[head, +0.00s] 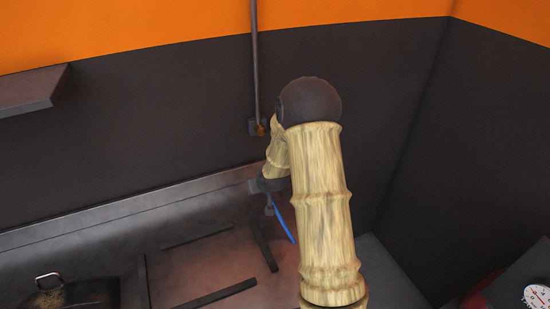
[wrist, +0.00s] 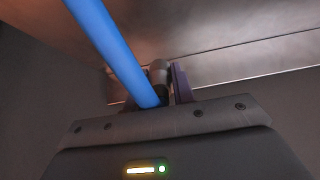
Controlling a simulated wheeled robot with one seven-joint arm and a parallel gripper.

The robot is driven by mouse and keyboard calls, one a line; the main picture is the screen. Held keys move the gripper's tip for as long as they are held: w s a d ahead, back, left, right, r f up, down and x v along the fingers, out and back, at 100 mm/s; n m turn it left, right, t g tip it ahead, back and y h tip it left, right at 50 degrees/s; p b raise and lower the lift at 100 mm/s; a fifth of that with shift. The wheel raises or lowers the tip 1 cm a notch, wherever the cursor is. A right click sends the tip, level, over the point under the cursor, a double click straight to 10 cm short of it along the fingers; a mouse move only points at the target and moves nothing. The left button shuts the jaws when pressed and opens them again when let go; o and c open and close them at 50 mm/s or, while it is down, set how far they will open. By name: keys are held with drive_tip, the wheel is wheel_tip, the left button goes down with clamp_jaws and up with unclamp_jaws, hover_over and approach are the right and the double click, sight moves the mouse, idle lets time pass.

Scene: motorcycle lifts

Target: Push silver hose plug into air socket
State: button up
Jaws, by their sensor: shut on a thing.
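The blue hose (wrist: 112,50) runs from the upper left of the wrist view down to my gripper (wrist: 165,88). A short grey cylinder, apparently the silver hose plug (wrist: 158,70), sits at the hose's end beside a dark purple finger. My gripper is shut on it. In the head view, my gripper (head: 268,207) is above the bench, with the blue hose (head: 283,222) slanting down to the right; the plug is too small to make out. The air socket, a small dark box with a brass-coloured fitting (head: 261,130), is on the wall above and left of my gripper, clearly apart from it.
A vertical pipe (head: 256,60) comes down the wall to the socket. Dark flat bars (head: 264,246) lie on the bench below. A shelf (head: 30,92) is at upper left, and a container with a handle (head: 48,284) is at lower left. My arm covers part of the wall.

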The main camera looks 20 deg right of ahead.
drive_tip(key=w+d+r+t+b, duration=0.1)
drive_tip(key=d+r+t+b, duration=0.25)
drive_tip(key=r+t, duration=0.3)
drive_tip(key=t+b, duration=0.2)
drive_tip(key=t, duration=0.2)
approach(262, 133)
drive_tip(key=shift+s+d+r+n, duration=0.1)
drive_tip(key=shift+s+r+n, duration=0.05)
drive_tip(key=shift+s+n, duration=0.2)
drive_tip(key=shift+w+p, duration=0.95)
drive_tip(key=shift+w, duration=1.9)
drive_tip(key=shift+b, duration=1)
drive_tip(key=shift+w, duration=0.55)
